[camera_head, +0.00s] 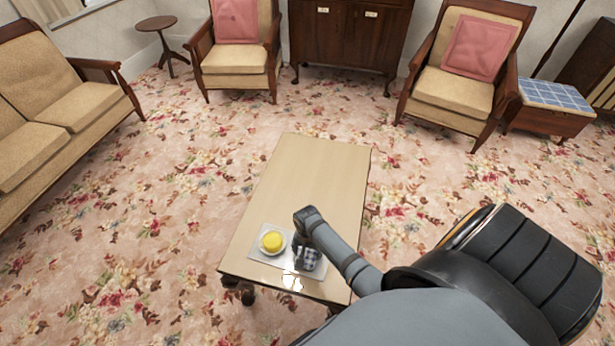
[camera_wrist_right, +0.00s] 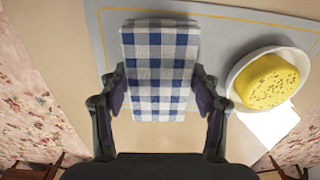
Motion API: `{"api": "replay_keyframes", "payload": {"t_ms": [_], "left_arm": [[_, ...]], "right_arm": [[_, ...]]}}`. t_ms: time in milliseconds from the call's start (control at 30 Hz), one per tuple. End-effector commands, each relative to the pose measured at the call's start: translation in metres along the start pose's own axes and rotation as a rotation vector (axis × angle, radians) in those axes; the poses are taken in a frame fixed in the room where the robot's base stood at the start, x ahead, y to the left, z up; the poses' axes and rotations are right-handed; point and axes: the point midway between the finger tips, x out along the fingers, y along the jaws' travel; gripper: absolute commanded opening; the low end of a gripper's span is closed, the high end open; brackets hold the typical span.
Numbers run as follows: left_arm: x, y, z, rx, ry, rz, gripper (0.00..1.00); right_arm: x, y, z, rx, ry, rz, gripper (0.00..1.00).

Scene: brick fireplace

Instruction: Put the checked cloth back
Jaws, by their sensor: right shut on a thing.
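The checked cloth (camera_wrist_right: 160,45) is a folded blue, white and grey block. It lies between the two fingers of my right gripper (camera_wrist_right: 161,92), which is shut on its sides. In the head view the cloth (camera_head: 309,260) shows below my right gripper (camera_head: 303,240), over the near part of the low table. The gripper and arm hide part of it there. I cannot tell whether the cloth touches the grey mat (camera_wrist_right: 225,22) beneath or is slightly above it. My left gripper is not in view.
A white bowl (camera_wrist_right: 237,75) with a yellow speckled thing (camera_wrist_right: 267,82) stands close right of the cloth in the wrist view. A white patch (camera_wrist_right: 272,124) lies beside it. The far part of the wooden table (camera_head: 312,175) is bare. Armchairs and a sofa stand farther off.

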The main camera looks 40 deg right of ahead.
Motion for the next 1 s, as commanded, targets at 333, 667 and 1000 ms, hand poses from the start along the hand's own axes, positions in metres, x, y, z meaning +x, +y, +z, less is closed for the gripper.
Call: {"api": "replay_keyframes", "payload": {"t_ms": [333,667,1000], "left_arm": [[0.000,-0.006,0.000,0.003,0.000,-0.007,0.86],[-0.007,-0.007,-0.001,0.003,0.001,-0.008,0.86],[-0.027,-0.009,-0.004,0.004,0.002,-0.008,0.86]], "right_arm": [[0.000,0.000,0.000,0.000,0.001,0.000,0.86],[-0.018,-0.001,-0.001,0.000,0.003,-0.001,0.86],[-0.098,0.000,-0.001,-0.001,0.002,-0.001,0.86]]}}
